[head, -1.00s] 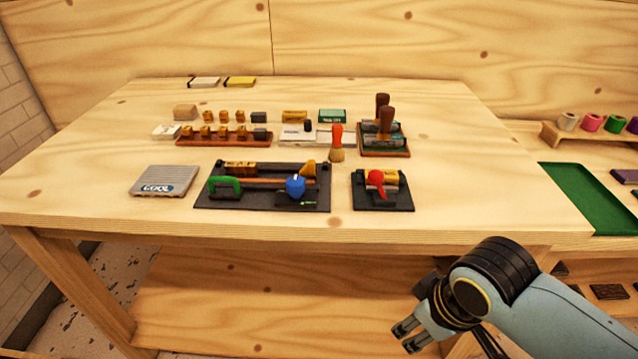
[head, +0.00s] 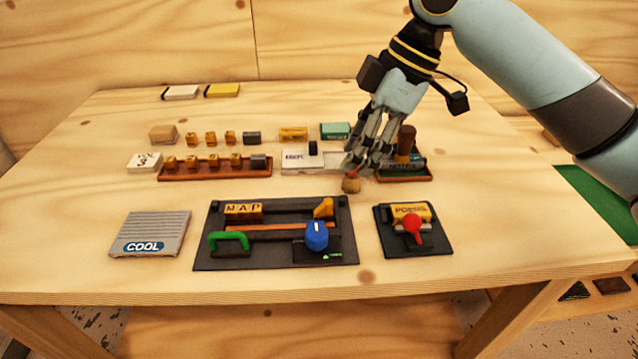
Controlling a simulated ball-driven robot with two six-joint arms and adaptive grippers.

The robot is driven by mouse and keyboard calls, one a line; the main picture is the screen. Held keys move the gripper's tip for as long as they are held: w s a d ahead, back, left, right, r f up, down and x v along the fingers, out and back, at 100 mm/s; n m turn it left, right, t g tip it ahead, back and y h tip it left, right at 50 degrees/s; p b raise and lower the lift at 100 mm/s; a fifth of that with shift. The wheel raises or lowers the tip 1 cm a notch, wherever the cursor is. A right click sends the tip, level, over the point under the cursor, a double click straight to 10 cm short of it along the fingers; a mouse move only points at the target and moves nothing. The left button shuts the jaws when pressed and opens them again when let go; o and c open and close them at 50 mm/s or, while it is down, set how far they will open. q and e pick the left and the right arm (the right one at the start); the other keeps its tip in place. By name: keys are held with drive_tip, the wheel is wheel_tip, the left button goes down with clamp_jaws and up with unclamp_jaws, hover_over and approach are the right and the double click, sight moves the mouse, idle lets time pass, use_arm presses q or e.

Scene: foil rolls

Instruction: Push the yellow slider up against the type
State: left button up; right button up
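The yellow slider (head: 324,208) is a yellow-orange wedge at the right end of a black board (head: 203,252). The type (head: 243,210) is a short row of brown blocks reading MAP at the board's upper left. A clear gap lies between slider and type. My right gripper (head: 364,162) points down beyond the board, at the brush (head: 351,185). The fingers cover most of the brush's red handle. I cannot tell whether they are closed on it. My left gripper is out of view.
A smaller black plate with a red knob (head: 413,228) lies right. A grey COOL plate (head: 151,232) lies left. Racked blocks (head: 215,170) stand behind.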

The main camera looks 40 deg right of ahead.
hover_over(330, 200)
drive_tip(key=s+d, duration=0.1)
drive_tip(key=d, duration=0.1)
drive_tip(key=f, duration=0.4)
drive_tip(key=shift+s+a+f, duration=0.15)
drive_tip(key=shift+a+f, duration=0.1)
drive_tip(key=shift+f, duration=0.05)
drive_tip(key=x, duration=0.3)
drive_tip(key=shift+b+x, duration=0.3)
drive_tip(key=shift+x, duration=0.45)
drive_tip(key=shift+f, duration=0.2)
drive_tip(key=shift+c, duration=1.2)
drive_tip(key=c, duration=0.4)
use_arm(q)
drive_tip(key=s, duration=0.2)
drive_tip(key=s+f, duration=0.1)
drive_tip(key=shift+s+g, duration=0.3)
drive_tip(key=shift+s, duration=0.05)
use_arm(e)
clamp_jaws()
